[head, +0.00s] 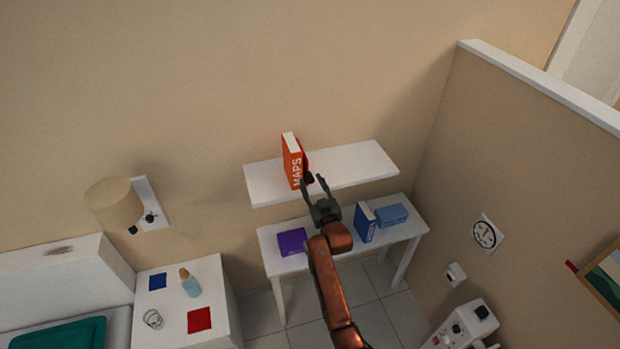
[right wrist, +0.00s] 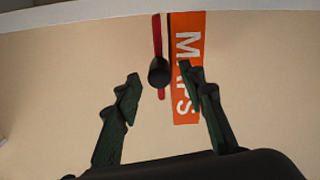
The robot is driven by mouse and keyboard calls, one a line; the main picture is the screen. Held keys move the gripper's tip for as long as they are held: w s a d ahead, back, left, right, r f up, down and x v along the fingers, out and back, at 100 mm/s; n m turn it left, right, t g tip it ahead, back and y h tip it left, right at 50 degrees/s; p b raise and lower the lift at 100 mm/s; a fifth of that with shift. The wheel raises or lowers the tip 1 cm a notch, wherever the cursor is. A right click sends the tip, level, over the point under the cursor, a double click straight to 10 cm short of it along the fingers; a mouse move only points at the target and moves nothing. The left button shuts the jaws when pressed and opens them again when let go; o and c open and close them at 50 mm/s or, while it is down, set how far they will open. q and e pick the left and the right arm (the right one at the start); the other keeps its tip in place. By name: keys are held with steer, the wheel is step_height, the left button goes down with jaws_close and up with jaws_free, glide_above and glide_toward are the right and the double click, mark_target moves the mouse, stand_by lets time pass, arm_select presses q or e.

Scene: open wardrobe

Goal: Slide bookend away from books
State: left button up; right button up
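An orange book (head: 292,162) marked MAPS stands upright on the white wall shelf (head: 355,165). The bookend's dark knob (head: 309,178) shows at the book's right side. In the right wrist view the bookend is a thin red plate with a black knob (right wrist: 158,72), left of the orange book (right wrist: 187,50), with a narrow dark strip between them. My right gripper (head: 315,188) is open at the shelf's front edge. In the right wrist view its fingertips (right wrist: 164,84) lie on either side of the knob, and the right finger overlaps the book. My left gripper is not in view.
Below the shelf, a white table (head: 330,255) holds a purple book (head: 292,242) and blue books (head: 366,222). The shelf is clear to the right of the bookend. A wall lamp (head: 114,203) is at left, a partition wall (head: 500,150) at right.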

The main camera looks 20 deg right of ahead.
steer(key=shift+w, duration=1.15)
steer(key=shift+c, duration=0.4)
jaws_close()
